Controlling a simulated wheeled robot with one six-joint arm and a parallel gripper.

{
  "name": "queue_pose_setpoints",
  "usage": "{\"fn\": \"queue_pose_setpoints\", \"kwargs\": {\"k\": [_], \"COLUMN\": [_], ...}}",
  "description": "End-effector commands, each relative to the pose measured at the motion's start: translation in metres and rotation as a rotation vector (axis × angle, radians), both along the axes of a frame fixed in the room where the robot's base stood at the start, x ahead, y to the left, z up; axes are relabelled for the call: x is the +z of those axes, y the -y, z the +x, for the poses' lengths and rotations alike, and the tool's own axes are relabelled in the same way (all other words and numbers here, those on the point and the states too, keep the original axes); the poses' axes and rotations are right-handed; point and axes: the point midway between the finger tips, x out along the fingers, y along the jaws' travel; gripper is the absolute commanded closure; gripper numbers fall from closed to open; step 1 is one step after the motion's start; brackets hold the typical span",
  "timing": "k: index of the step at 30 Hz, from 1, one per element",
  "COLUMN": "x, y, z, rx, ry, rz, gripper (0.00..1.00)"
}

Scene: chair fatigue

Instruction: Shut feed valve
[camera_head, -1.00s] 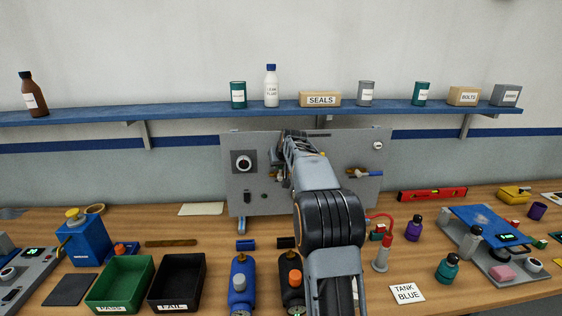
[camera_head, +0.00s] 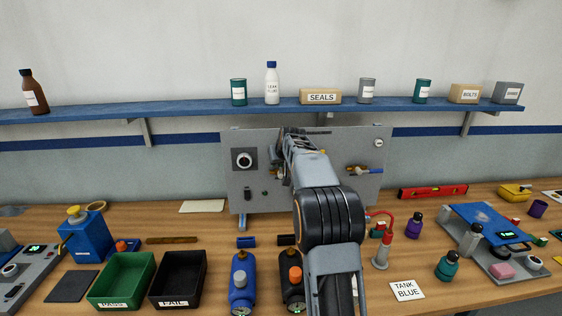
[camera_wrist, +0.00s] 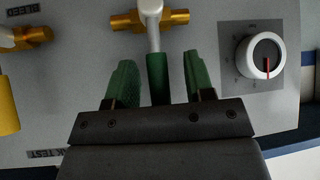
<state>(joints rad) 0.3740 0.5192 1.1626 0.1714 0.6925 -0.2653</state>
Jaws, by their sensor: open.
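A valve with a brass body (camera_wrist: 178,18), a pale stem and a green lever handle (camera_wrist: 157,75) is on the grey panel in the wrist view. Its label is not visible, so I cannot confirm that it is the feed valve. My gripper (camera_wrist: 158,60) is open, with a green-padded finger on each side of the handle. Gaps show between handle and fingers. A second brass valve (camera_wrist: 30,36) with a yellow handle (camera_wrist: 7,105) is at the left, by an inverted BLEED label. In the head view my arm hides most of the panel's middle.
The panel (camera_head: 240,190) stands at the back of the bench. A round dial (camera_wrist: 260,56) is right of my gripper in the wrist view. Bottles (camera_head: 242,280) and black and green bins (camera_head: 120,283) stand in front.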

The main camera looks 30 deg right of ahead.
Motion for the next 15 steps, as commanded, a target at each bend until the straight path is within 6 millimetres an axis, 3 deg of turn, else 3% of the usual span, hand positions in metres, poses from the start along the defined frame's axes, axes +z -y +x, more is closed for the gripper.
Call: {"fn": "queue_pose_setpoints", "kwargs": {"k": [7, 15], "x": [0.010, 0.048], "y": [-0.002, -0.010], "z": [-0.010, -0.048], "rx": [-0.001, -0.001], "ry": [0.004, 0.005], "rz": [-0.001, -0.002], "gripper": [0.52, 0.52]}}
